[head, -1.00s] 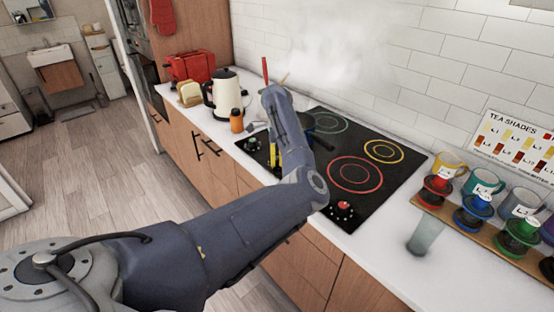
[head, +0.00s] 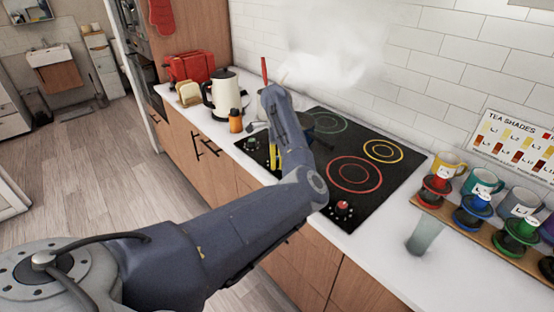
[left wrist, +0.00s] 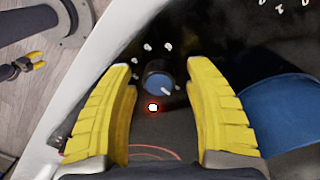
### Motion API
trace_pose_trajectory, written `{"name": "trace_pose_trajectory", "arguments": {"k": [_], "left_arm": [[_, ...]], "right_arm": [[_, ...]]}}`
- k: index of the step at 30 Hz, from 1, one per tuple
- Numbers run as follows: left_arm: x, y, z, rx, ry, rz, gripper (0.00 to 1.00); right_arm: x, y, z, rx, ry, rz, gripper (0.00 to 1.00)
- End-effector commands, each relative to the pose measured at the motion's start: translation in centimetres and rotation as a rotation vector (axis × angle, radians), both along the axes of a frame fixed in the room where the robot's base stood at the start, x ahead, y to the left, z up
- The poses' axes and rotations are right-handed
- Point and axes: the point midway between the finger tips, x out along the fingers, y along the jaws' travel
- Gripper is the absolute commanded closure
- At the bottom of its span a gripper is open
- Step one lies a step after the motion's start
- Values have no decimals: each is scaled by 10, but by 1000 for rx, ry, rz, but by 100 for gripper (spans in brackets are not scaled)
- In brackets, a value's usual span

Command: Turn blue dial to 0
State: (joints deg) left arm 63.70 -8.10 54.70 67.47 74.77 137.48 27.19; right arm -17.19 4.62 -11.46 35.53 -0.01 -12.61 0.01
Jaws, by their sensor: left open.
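The blue dial (left wrist: 158,84) shows in the left wrist view as a blue-faced knob with a dark rim and a white pointer towards the lower right. White marks ring it, and a red light glows just below it. My left gripper (left wrist: 161,68) is open, with one yellow finger on each side of the dial and visible gaps between. In the head view my left gripper (head: 275,157) is over the near-left part of the cooktop, and my arm hides the blue dial. A small yellow-tipped gripper at the left of the wrist view seems to be my right gripper (left wrist: 38,62).
A blue pot (left wrist: 285,112) is close to the right finger. The black cooktop (head: 385,178) has a red dial (head: 342,209) at its near corner. A kettle (head: 224,95) and an orange bottle (head: 236,121) stand left. Mugs (head: 484,182) stand right. Steam rises behind.

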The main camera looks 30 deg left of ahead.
Motion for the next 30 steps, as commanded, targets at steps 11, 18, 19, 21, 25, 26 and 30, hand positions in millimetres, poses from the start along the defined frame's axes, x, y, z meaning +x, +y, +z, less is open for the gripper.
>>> {"name": "trace_pose_trajectory", "arguments": {"k": [11,18,19,21,25,26,30], "left_arm": [[2,1,25,0,-4,1,47],[3,1,68,0,-4,0,47],[4,1,73,0,-4,0,47],[4,1,84,0,-3,0,47],[4,2,101,-1,-3,-1,47],[4,2,104,0,-2,-1,47],[4,2,114,0,-1,0,47]], "right_arm": [[0,0,0,0,0,0,56],[0,0,0,0,0,0,56],[0,0,0,0,0,0,56],[0,0,0,0,0,0,56],[0,1,0,1,0,0,56],[0,1,0,1,0,0,56],[0,1,0,1,0,0,56]]}}
